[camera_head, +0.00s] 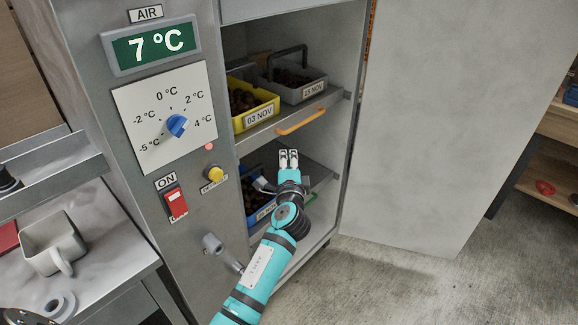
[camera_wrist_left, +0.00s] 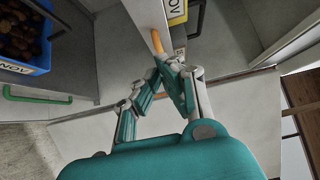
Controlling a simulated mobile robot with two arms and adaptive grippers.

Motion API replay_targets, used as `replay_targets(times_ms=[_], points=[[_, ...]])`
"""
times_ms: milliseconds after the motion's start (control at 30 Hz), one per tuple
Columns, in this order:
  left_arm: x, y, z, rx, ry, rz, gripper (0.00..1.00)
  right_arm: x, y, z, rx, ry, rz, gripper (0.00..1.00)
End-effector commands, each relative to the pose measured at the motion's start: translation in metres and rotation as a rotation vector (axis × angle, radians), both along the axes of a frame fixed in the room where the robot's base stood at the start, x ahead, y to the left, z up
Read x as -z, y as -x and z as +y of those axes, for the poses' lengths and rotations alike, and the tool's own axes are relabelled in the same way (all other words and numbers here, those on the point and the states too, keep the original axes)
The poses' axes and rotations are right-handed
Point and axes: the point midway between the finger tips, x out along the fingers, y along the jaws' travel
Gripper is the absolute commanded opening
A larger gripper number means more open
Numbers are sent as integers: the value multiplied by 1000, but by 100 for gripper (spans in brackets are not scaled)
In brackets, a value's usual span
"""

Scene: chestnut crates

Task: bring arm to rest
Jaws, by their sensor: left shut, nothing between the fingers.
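My left arm reaches up from the bottom of the head view into the open cabinet. My left gripper (camera_head: 288,158) is shut and empty, in front of the lower compartment and below the upper shelf. In the left wrist view its fingertips (camera_wrist_left: 170,72) meet, close to the orange handle (camera_wrist_left: 157,42). That handle (camera_head: 301,121) is on the upper shelf's front edge. A blue crate (camera_head: 262,216) of chestnuts sits on the lower shelf, partly hidden by my arm. It also shows in the left wrist view (camera_wrist_left: 40,62). My right gripper is not in view.
A yellow crate (camera_head: 262,117) and a grey crate (camera_head: 302,92) stand on the upper shelf. The cabinet door (camera_head: 450,120) stands open at the right. The control panel (camera_head: 165,115) is at the left, above a mug (camera_head: 52,245) on a counter. Floor at the lower right is clear.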

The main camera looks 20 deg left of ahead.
Motion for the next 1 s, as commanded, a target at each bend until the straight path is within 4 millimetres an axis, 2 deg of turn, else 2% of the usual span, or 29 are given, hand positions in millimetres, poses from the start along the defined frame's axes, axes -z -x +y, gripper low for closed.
replay_targets(times_ms=[100,200,400,467,533,567,667,700,767,800,867,900,1000], points=[[1,16,-8,2,2,0,0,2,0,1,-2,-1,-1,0],[1,23,-11,1,0,0,0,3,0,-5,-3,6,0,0],[2,26,-13,2,3,3,0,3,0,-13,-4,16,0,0],[11,26,-14,9,13,16,0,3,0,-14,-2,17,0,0],[33,26,-18,26,41,48,0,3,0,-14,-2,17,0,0],[47,27,-20,37,61,69,0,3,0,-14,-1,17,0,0],[110,35,-30,75,150,161,0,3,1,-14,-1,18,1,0],[139,41,-34,89,195,203,0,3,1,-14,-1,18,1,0],[184,54,-40,104,267,270,0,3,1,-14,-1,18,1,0],[213,65,-43,110,316,312,0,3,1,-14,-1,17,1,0],[255,84,-49,112,391,374,0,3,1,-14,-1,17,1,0],[283,99,-52,107,443,417,0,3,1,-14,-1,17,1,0],[347,141,-57,84,568,517,0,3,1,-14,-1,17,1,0]])
